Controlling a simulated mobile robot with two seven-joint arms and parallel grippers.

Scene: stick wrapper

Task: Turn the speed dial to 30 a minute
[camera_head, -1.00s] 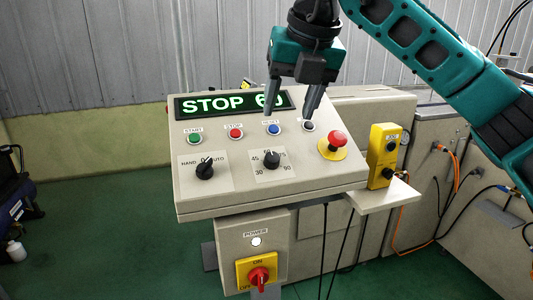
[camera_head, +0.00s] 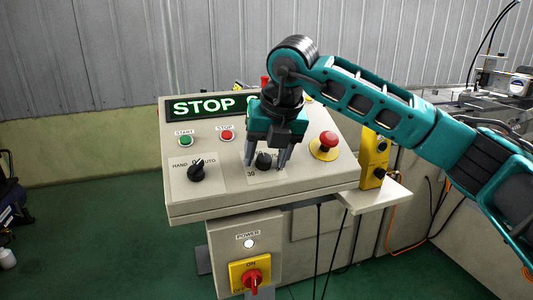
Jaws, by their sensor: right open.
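The speed dial (camera_head: 263,160) is a black knob on the sloped control panel (camera_head: 215,207), right of the hand/auto switch (camera_head: 197,171). The "30" mark shows at its lower left; its other marks are mostly covered by my gripper. My right gripper (camera_head: 265,164) points down over the dial with its fingers open, one on each side of the knob. I cannot tell whether the fingers touch the knob. The display (camera_head: 205,107) reads "STOP" and its number is hidden behind my right gripper. My left gripper does not show.
A green start button (camera_head: 186,141) and a red stop button (camera_head: 227,135) sit above the dials. A red emergency button (camera_head: 328,140) is close on the right. A yellow box (camera_head: 374,158) stands beyond the panel's right edge. The red power switch (camera_head: 252,278) is below.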

